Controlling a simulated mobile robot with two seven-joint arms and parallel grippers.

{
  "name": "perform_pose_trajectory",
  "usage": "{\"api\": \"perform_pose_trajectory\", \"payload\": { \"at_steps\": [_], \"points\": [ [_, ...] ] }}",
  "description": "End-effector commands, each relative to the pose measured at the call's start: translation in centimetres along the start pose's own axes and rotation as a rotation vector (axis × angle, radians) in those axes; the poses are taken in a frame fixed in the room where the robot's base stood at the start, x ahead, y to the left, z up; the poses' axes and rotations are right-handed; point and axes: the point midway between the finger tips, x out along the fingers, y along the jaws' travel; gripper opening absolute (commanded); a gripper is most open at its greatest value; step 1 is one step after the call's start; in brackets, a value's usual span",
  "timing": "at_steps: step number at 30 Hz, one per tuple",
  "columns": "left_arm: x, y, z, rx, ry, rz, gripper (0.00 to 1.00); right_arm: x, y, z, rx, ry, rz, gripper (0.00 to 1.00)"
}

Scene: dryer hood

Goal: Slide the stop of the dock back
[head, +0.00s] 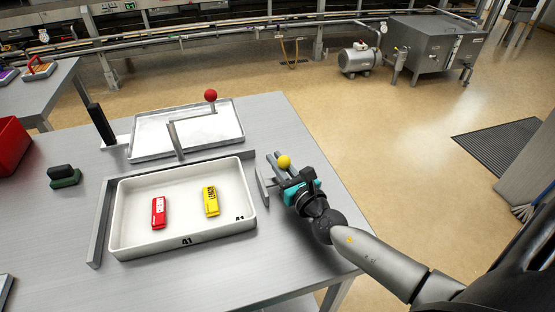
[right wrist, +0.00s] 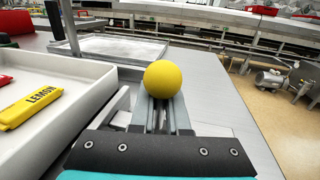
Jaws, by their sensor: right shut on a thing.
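The dock is a set of grey metal rails (head: 103,225) around a white tray (head: 184,241) marked 41. At its right side is the stop, a grey metal plate (head: 262,187) that carries a yellow ball knob (head: 284,162). My right gripper (head: 279,168) is at the stop, with its fingers shut on it just under the knob. In the right wrist view the yellow knob (right wrist: 165,79) stands above the finger ends and hides part of the grip. My left gripper is not in view.
The tray holds a red packet (head: 158,212) and a yellow packet (head: 211,201). Behind it lie a shallow pan (head: 150,145) and a red ball knob (head: 210,95). A black post (head: 101,124) stands at the left, near a dark green block (head: 64,177).

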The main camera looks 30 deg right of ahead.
Motion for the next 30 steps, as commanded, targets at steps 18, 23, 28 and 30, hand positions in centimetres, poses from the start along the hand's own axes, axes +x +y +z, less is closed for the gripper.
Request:
{"api": "perform_pose_trajectory", "payload": {
  "at_steps": [18,23,28,30],
  "points": [
    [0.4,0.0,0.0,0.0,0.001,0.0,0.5,0.2,-0.9,0.9,-0.005,-0.024,-0.009,0.0],
    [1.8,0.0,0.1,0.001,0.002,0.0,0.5,-0.3,-3.4,0.6,-0.008,-0.023,-0.01,0.0],
    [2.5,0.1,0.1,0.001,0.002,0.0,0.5,-0.6,-4.9,0.9,-0.005,-0.024,-0.007,0.0],
    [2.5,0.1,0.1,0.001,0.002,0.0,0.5,-0.6,-5.1,1.0,-0.004,-0.024,-0.007,0.0]
  ]
}}
